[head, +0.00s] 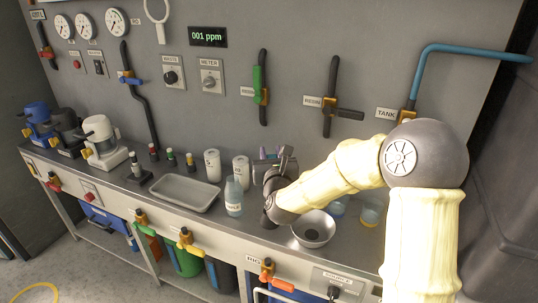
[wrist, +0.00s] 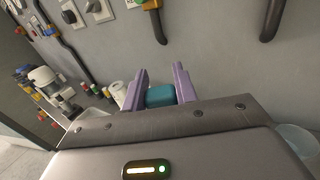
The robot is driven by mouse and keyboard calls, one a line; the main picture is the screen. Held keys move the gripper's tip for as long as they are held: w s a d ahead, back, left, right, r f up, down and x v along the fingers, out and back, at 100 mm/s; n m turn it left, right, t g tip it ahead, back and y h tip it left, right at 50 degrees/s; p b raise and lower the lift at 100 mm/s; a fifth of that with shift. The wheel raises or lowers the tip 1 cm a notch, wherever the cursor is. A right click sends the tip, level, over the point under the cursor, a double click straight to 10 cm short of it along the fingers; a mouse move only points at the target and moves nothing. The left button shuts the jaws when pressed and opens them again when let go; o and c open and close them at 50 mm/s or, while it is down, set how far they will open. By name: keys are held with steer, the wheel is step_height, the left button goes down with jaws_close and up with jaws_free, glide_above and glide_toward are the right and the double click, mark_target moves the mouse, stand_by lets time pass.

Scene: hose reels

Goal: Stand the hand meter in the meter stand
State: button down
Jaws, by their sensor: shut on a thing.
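My gripper (wrist: 160,84) has two purple fingers shut on a teal block, which I take to be the hand meter (wrist: 160,96). Only a short part of it shows between the fingers in the wrist view. In the head view my gripper (head: 268,153) is above the back of the bench, right of the white canisters, and the wrist hides most of what it holds.
The grey tray (head: 186,193), two white canisters (head: 212,165), a labelled bottle (head: 233,197) and a metal bowl (head: 313,229) crowd the bench. Valve handles (head: 186,240) line the front edge. The wall panel (head: 225,110) rises behind.

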step_height(320, 180, down, 8)
steer(key=b, duration=0.9)
steer(key=shift+a+f, duration=0.2)
steer(key=shift+a, duration=0.05)
stand_by(0.3)
